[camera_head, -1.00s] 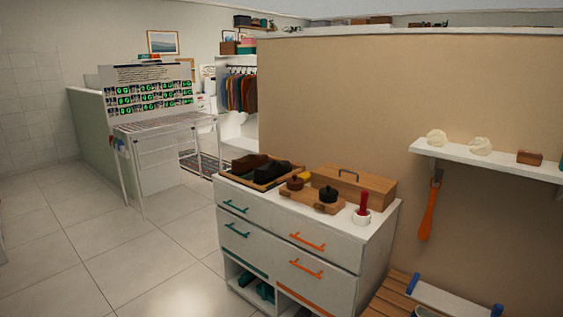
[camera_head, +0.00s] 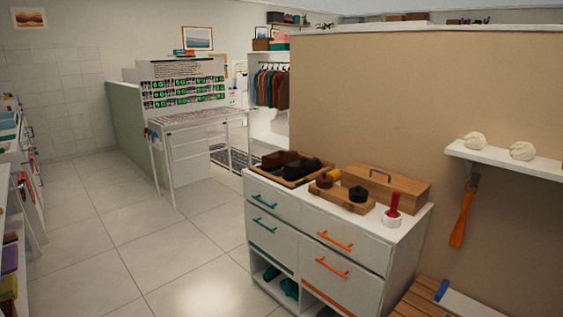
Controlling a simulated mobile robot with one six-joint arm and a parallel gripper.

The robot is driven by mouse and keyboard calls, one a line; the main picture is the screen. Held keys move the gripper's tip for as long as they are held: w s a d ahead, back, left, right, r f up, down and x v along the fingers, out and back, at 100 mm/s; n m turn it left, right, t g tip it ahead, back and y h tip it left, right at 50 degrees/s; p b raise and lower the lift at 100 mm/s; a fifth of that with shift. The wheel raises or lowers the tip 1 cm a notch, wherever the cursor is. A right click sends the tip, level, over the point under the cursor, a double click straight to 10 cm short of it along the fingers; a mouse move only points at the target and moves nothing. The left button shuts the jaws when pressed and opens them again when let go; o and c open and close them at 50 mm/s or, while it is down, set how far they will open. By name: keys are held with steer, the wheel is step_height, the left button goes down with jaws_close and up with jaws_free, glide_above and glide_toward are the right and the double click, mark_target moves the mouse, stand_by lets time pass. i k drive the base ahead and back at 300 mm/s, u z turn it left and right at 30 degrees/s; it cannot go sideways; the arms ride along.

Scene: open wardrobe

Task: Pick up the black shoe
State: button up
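A black shoe (camera_head: 307,166) lies in a shallow wooden tray (camera_head: 262,174) on top of the white drawer cabinet (camera_head: 350,222). A dark brown shoe (camera_head: 277,158) lies beside it, on its left. Both are small in this view, and their finer shape is hard to make out. My gripper is not in view, and no part of my arm shows near the cabinet.
On the cabinet, right of the tray, are a wooden board with dark-topped round items, a wooden box (camera_head: 388,188) and a red-handled item in a white cup (camera_head: 393,208). A slatted wooden bench (camera_head: 425,300) stands at lower right. The tiled floor (camera_head: 130,240) at left is clear.

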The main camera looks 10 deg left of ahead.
mark_target(294, 171)
steer(key=u, duration=0.3)
steer(key=i, duration=0.9)
steer(key=u, duration=0.85)
steer(key=i, duration=0.6)
steer(key=u, duration=0.65)
steer(key=i, duration=0.65)
steer(key=u, duration=0.35)
